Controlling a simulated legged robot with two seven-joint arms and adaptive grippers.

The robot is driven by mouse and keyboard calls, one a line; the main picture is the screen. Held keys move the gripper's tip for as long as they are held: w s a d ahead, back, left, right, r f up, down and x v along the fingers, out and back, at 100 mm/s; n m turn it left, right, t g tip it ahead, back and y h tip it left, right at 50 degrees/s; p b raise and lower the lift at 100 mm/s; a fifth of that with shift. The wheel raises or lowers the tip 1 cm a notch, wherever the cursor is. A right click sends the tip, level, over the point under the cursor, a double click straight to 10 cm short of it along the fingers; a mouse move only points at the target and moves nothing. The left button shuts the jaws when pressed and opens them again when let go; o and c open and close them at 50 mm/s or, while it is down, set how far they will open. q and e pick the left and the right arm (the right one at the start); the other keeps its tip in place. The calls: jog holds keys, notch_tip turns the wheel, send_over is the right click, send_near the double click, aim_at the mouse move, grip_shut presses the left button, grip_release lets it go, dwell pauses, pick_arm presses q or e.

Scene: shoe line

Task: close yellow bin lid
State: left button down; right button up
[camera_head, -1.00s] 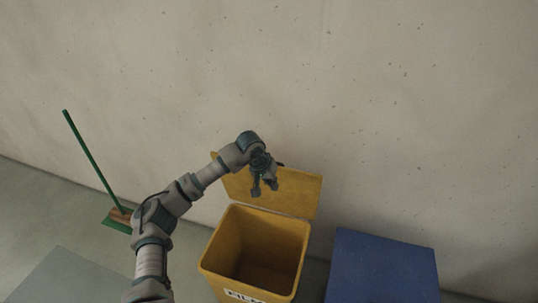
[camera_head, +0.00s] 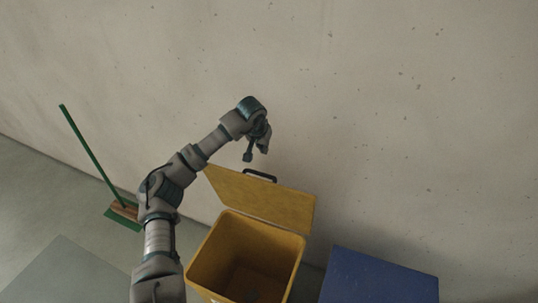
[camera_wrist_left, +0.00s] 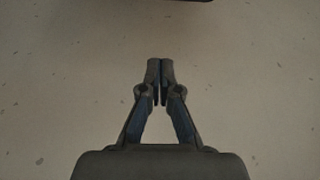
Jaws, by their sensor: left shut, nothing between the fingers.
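The yellow bin (camera_head: 205,262) stands open against the wall, and its dark inside shows. A dark edge cut off at the top of that view cannot be identified. My right gripper is not in view.
A blue bin (camera_head: 380,278) with a closed top stands to the right of the yellow bin. A green broom (camera_head: 90,150) leans on the wall at the left. A grey flat surface (camera_head: 62,275) lies at the lower left. The wall is close behind the lid.

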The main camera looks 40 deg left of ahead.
pick_arm(q)
notch_tip(320, 180, down, 9)
jog(key=s+b, duration=0.1)
jog(key=shift+r, duration=0.15)
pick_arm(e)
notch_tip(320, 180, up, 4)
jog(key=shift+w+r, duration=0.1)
pick_arm(q)
jog(key=shift+a, duration=0.1)
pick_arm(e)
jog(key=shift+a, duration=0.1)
pick_arm(q)
jog(key=shift+s, duration=0.1)
